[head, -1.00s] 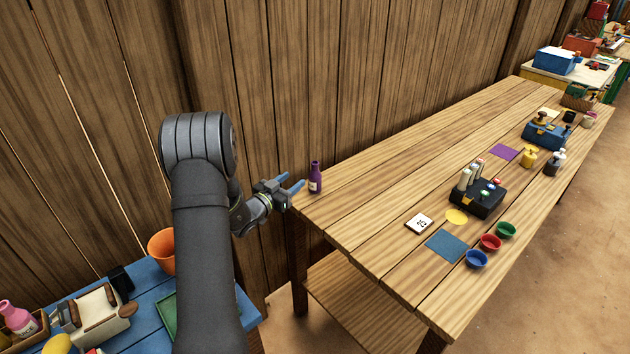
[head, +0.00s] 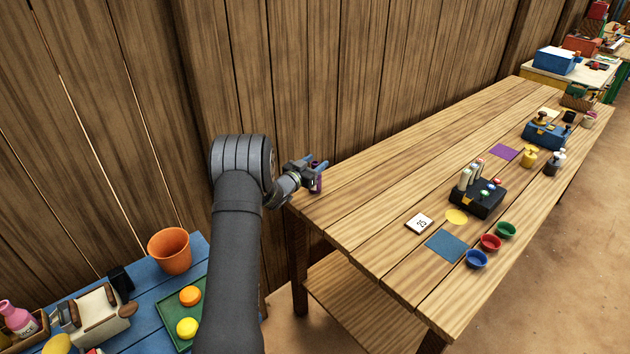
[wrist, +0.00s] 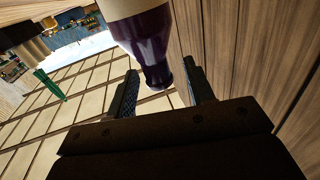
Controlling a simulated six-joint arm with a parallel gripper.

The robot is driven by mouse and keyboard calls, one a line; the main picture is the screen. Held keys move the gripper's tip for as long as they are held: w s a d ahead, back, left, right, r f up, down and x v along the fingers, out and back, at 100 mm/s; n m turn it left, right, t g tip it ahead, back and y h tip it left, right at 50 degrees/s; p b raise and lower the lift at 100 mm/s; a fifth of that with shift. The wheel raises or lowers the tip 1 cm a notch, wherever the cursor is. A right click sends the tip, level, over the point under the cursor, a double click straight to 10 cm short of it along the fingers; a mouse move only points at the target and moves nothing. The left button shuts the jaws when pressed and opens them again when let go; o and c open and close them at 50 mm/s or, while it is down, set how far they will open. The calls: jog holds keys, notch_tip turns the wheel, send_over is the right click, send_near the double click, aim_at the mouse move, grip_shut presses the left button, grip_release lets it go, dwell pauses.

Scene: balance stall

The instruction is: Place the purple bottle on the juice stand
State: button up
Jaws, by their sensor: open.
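The purple bottle (head: 318,186) stands on the near left corner of the long wooden table, close to the plank wall. My gripper (head: 315,162) is at its upper part in the head view and hides some of it. In the wrist view the dark purple bottle (wrist: 147,35), with a pale label band, has its narrow neck end between my two open fingers (wrist: 163,84). Gaps show on both sides, and I see no grip on it. I cannot tell which thing is the juice stand; a purple square (head: 503,152) and a blue square (head: 445,246) lie flat on the table.
The long table (head: 365,190) also holds a 25 card (head: 419,223), a yellow disc (head: 456,216), a black box (head: 478,200) and small coloured bowls (head: 491,242). A blue table with an orange pot (head: 170,250) is at lower left. The table's wall side is clear.

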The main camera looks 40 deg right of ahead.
jog(key=shift+d, duration=0.2)
grip_shut()
jog(key=shift+r, duration=0.1)
jog(key=shift+w+r, duration=0.1)
jog(key=shift+r, duration=0.55)
notch_tip(320, 180, up, 3)
jog(key=shift+r, duration=0.1)
jog(key=s+d+r, duration=0.2)
jog(key=s+r, duration=0.4)
jog(key=s, duration=0.5)
jog(key=shift+s+d+r, duration=0.2)
jog(key=shift+s, duration=0.1)
jog(key=shift+r, duration=0.1)
